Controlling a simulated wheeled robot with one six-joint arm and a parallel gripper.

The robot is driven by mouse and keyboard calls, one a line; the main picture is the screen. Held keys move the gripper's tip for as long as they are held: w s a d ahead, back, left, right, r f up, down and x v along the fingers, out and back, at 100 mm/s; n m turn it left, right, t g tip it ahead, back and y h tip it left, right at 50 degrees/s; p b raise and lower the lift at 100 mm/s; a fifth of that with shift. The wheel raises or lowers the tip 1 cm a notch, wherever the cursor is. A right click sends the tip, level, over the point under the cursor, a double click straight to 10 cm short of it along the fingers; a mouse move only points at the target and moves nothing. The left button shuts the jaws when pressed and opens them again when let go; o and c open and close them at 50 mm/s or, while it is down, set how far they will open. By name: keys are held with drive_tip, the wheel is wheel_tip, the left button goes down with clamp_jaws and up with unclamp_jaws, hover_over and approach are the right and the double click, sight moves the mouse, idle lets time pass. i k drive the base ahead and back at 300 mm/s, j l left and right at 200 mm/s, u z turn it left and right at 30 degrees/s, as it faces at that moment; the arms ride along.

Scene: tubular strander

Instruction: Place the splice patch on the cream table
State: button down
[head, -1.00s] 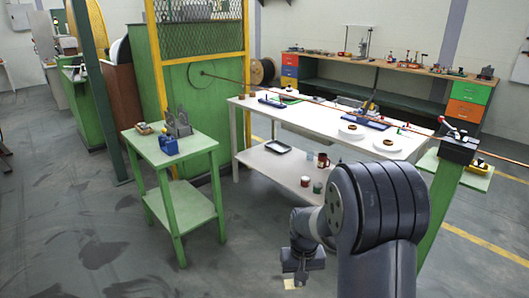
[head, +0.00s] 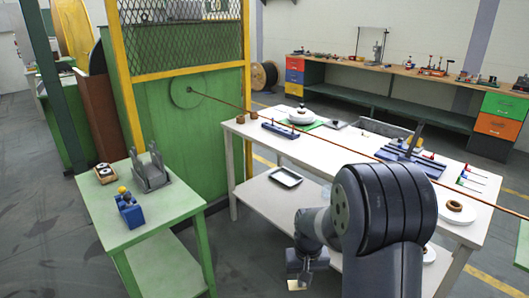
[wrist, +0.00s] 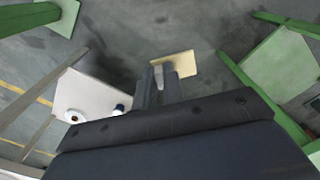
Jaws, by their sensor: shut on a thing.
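The splice patch (head: 297,285) is a small, flat, pale yellow piece. My gripper (head: 300,277) is shut on it and holds it low, in front of the cream table (head: 300,148). The wrist view shows the patch (wrist: 182,65) spread beyond the fingertips (wrist: 160,72), with grey floor behind it. The cream table is long, with a lower shelf, and my arm hides part of its right side in the head view. The patch is apart from the table.
A green table (head: 150,222) at left carries a blue block (head: 130,212) and a grey fixture (head: 150,173). On the cream table are a blue fixture (head: 280,131), a white disc (head: 302,116) and a long wire. Its front left top is clear.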

sight(338, 141)
drive_tip(key=i+j+z, duration=0.1)
drive_tip(key=i, duration=0.65)
drive_tip(key=i+j, duration=0.15)
drive_tip(key=i, duration=0.6)
drive_tip(key=l+z, duration=0.05)
